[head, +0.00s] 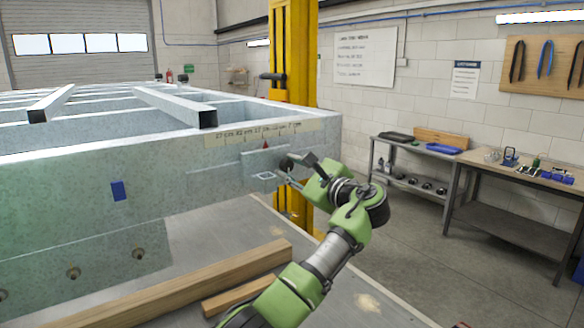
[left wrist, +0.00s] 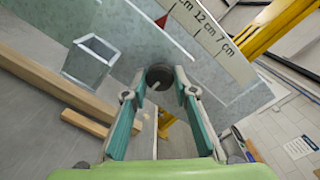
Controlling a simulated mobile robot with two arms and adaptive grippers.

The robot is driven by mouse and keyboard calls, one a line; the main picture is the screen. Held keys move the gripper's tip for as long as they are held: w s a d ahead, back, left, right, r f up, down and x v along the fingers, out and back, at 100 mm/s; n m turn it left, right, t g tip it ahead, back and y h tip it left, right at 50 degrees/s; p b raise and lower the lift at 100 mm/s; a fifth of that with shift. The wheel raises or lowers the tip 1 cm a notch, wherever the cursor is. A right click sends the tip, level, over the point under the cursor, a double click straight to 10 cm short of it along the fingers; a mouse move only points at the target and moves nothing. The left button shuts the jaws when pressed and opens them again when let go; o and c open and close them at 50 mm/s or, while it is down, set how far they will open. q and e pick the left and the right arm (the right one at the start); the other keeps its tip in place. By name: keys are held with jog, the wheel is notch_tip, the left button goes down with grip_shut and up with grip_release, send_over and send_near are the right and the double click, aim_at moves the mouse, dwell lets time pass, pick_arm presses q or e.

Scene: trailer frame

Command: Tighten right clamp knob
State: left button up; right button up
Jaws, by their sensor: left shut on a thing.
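A dark round clamp knob (head: 287,163) sits on the front face of the grey steel frame (head: 70,175), at the right end of a small sliding plate (head: 258,159). My left gripper (head: 293,170) reaches it from the right. In the left wrist view the knob (left wrist: 159,76) lies between the tips of the left gripper (left wrist: 160,83), which is shut on it. The fingers hide part of the knob in the head view. A scale strip (head: 268,131) with a red pointer (head: 266,145) is above the plate. My right gripper is in neither view.
A short square tube end (left wrist: 91,58) sticks out beside the knob. Wooden beams (head: 190,276) lie below the frame. A yellow post (head: 295,50) stands behind its corner. A shelf and a workbench (head: 520,175) stand at the right, with open floor before them.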

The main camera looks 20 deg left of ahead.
pick_arm(q)
jog(key=shift+a+r, duration=0.1)
jog(key=shift+r, duration=0.2)
jog(key=o, duration=1.1)
jog(key=shift+w+a+f, duration=0.1)
jog(key=shift+a+f, duration=0.1)
jog(key=shift+f, duration=0.05)
jog(key=shift+d, duration=0.1)
jog(key=shift+s+d, duration=0.2)
jog(key=shift+d, duration=0.1)
jog(key=v, duration=1.1)
jog(key=shift+s, duration=0.15)
